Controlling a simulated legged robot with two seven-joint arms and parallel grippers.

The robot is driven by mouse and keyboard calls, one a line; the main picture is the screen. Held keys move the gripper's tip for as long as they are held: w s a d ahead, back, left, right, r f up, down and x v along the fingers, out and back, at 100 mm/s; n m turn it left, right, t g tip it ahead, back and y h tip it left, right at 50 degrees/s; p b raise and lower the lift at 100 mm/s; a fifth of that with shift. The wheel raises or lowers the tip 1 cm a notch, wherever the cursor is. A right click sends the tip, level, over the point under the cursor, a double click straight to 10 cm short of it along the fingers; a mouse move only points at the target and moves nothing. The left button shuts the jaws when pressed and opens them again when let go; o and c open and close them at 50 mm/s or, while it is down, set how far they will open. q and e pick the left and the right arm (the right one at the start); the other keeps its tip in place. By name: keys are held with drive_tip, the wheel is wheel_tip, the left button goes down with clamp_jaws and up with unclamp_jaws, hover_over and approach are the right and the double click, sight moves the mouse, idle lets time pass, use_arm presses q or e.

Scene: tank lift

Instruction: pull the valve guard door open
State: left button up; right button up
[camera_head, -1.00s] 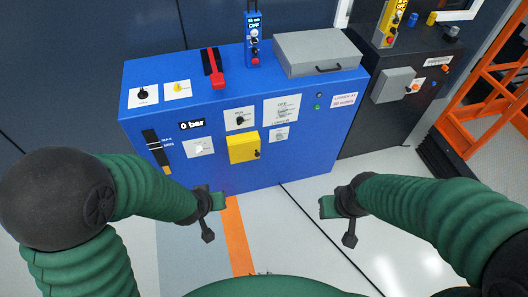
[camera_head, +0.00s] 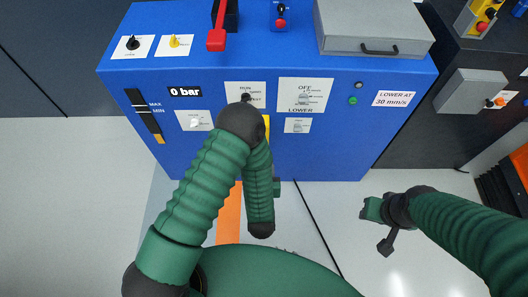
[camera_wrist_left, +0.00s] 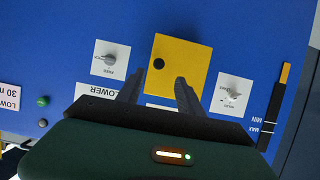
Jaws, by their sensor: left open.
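The yellow valve guard door (camera_wrist_left: 183,62), with a round black knob (camera_wrist_left: 158,64), is flat against the blue cabinet front and looks shut in the left wrist view. In the head view only a thin yellow strip (camera_head: 267,124) of it shows past my left arm. My left gripper (camera_wrist_left: 159,88) is open and empty. Its two fingers point at the door, one on each side of the knob's line, and seem short of the knob; the exact gap cannot be told. My right gripper (camera_head: 372,209) hangs over the floor at the right, away from the cabinet; its jaws are unclear.
The blue cabinet (camera_head: 340,150) carries knobs, labels and a 0 bar display (camera_head: 185,91). A red lever (camera_head: 216,40) and a grey box with a handle (camera_head: 375,28) are on top. A dark cabinet (camera_head: 430,120) stands at right. The floor in front is clear.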

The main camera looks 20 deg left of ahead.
use_arm(q)
drive_tip(key=b+x, duration=0.3)
drive_tip(key=x, duration=0.6)
drive_tip(key=shift+r, duration=0.15)
drive_tip(key=shift+c, duration=0.4)
drive_tip(key=shift+d, duration=0.1)
drive_tip(key=shift+c, duration=1.2)
clamp_jaws()
use_arm(e)
drive_tip(key=x, duration=0.2)
drive_tip(key=s+x, duration=0.1)
drive_tip(key=x, duration=0.1)
drive_tip(key=shift+d+f, duration=0.15)
